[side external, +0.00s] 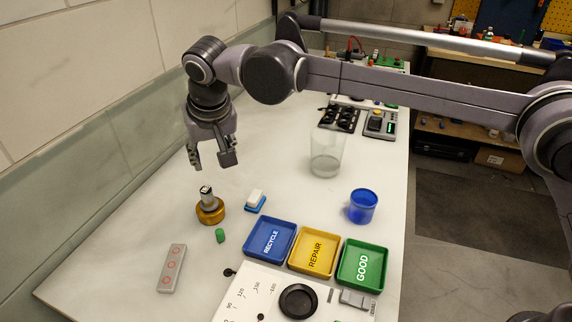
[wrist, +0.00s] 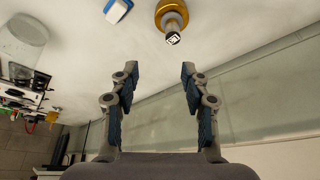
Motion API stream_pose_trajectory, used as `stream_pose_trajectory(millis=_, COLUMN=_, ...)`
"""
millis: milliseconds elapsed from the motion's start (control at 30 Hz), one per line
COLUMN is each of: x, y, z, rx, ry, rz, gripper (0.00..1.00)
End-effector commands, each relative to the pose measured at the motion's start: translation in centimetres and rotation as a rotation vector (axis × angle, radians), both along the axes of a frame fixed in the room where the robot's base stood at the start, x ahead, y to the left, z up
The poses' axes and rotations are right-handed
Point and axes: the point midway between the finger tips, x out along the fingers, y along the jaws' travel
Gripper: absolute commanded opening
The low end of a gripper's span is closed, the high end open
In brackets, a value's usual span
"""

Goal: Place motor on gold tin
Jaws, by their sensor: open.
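The motor (side external: 206,195), a small silver and black cylinder, stands on top of the gold tin (side external: 210,213) at the left of the bench. In the wrist view the motor (wrist: 172,30) shows against the gold tin (wrist: 168,7) at the top edge. My gripper (side external: 213,163) is open and empty, above the motor and apart from it. In the wrist view its two fingers (wrist: 158,68) are spread wide with nothing between them.
A blue and white block (side external: 255,201) and a green cylinder (side external: 220,235) lie near the tin. Blue (side external: 251,253), yellow (side external: 297,263) and green (side external: 343,276) trays stand in front. A clear beaker (side external: 326,157) and a blue cup (side external: 362,207) stand to the right. A wall borders the left.

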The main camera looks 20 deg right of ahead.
Motion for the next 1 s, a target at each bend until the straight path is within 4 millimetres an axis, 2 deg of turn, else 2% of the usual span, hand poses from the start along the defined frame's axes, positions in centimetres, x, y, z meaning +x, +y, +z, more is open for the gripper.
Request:
stream_pose_trajectory(millis=33, x=0.1, y=-2.0, z=0.8, rx=0.003, ry=-0.003, rz=-0.005, gripper=0.47)
stream_pose_trajectory(millis=267, x=-1.6, y=-11.7, z=3.6, rx=0.022, ry=-0.025, rz=0.002, gripper=0.47)
stream_pose_trajectory(millis=500, x=-5.8, y=-21.2, z=4.5, rx=0.033, ry=-0.063, rz=0.008, gripper=0.47)
stream_pose_trajectory(millis=767, x=-12.4, y=-29.5, z=2.8, rx=0.033, ry=-0.118, rz=0.008, gripper=0.47)
stream_pose_trajectory(millis=1000, x=-19.1, y=-35.1, z=-1.2, rx=0.019, ry=-0.175, rz=-0.001, gripper=0.47)
